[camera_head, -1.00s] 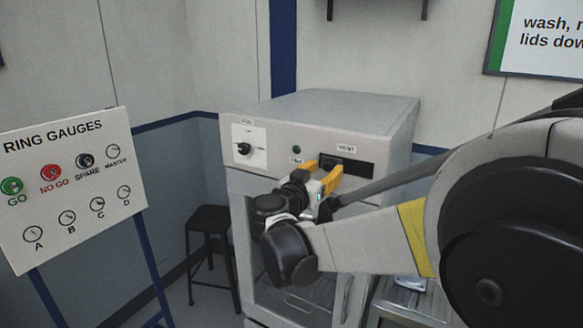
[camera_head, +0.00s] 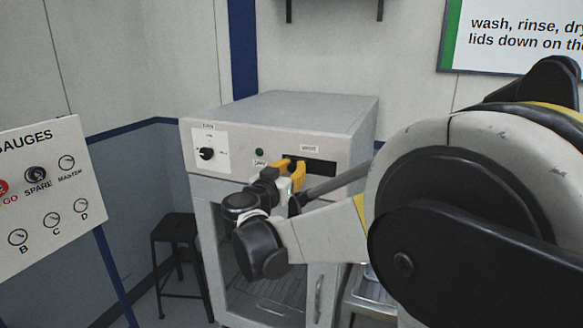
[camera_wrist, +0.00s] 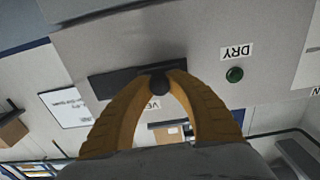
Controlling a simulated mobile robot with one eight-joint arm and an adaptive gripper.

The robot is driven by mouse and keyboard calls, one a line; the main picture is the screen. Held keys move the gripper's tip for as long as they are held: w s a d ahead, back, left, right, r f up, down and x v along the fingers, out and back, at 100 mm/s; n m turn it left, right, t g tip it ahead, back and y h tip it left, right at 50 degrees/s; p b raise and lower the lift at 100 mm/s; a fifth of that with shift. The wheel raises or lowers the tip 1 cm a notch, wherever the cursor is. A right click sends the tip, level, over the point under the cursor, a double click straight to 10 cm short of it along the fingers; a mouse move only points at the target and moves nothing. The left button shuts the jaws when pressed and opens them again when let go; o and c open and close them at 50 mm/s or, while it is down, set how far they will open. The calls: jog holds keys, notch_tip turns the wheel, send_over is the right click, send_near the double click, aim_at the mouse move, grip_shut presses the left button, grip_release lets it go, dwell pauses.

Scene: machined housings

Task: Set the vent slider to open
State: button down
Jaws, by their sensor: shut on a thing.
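The vent slider is a dark knob (camera_wrist: 160,85) in a black slot (camera_head: 320,167) on the front panel of a grey cabinet, under a VENT label (camera_head: 309,149). My gripper (camera_head: 291,165) has yellow fingers and is at the left part of the slot in the head view. In the wrist view, which looks upside down, the fingertips (camera_wrist: 162,76) are shut on the knob, near the slot end closest to the DRY label (camera_wrist: 237,51). The fingers hide part of the knob and slot, and no open or closed marking is readable.
A green lamp (camera_head: 259,152) and a rotary dial (camera_head: 206,153) are left of the slot. A black stool (camera_head: 178,250) stands left of the cabinet (camera_head: 262,185). A gauge board (camera_head: 45,200) is at far left. A metal table (camera_head: 366,292) is at right, partly behind my arm.

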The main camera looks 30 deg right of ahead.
jog(key=s+d, duration=0.4)
jog(key=s, duration=0.1)
jog(key=shift+s+d+p, duration=0.15)
jog(key=shift+s+p, duration=0.15)
jog(key=shift+p, duration=0.1)
jog(key=c, duration=1.5)
grip_release()
jog(key=shift+o, duration=1.3)
jog(key=shift+s, duration=0.25)
jog(key=shift+w, duration=0.1)
jog(key=v, duration=1.2)
